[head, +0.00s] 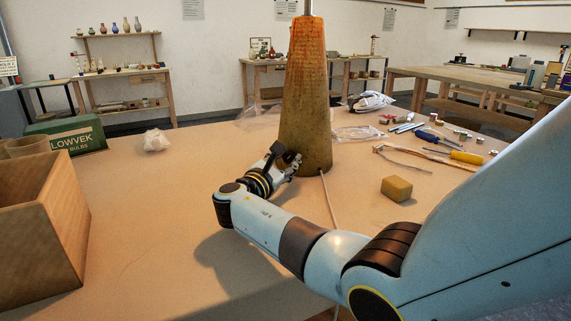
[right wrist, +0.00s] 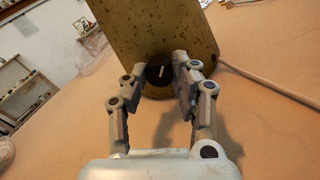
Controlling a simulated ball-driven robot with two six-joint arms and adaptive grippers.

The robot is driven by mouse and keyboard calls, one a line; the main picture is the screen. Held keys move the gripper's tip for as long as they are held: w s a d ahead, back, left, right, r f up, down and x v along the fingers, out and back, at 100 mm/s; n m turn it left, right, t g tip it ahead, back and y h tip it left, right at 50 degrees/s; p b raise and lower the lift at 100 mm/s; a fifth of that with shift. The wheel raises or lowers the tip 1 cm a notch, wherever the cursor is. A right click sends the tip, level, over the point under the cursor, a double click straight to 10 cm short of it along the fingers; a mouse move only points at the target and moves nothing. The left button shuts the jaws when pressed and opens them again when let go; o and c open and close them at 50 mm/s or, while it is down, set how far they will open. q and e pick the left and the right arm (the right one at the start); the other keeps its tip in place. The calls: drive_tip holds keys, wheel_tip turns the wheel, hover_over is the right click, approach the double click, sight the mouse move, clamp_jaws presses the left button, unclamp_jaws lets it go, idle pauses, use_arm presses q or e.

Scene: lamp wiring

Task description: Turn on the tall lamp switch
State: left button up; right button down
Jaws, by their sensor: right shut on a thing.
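The tall lamp (head: 306,95) has a tapered, rust-orange to olive speckled body and stands upright on the table. Its switch is a dark round knob (right wrist: 160,74) with a pale line mark, low on the body; the lamp's lower body (right wrist: 190,30) fills the top of the right wrist view. My right gripper (head: 289,165) is at the lamp's lower front left side. In the right wrist view the fingers (right wrist: 161,80) are on either side of the knob and shut on it. The head view hides the knob behind the gripper. My left gripper is not in view.
A pale cord (head: 328,200) runs from the lamp's foot toward the table's front edge. A wooden box (head: 40,220) and green bulb box (head: 75,134) stand left. A yellow block (head: 396,188) and several tools, including a yellow-handled screwdriver (head: 466,157), lie right.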

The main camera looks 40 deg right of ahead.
drive_tip(key=shift+m, duration=0.3)
drive_tip(key=c, duration=1.1)
unclamp_jaws()
drive_tip(key=shift+o, duration=0.2)
drive_tip(key=v, duration=1.2)
drive_tip(key=shift+r, duration=0.15)
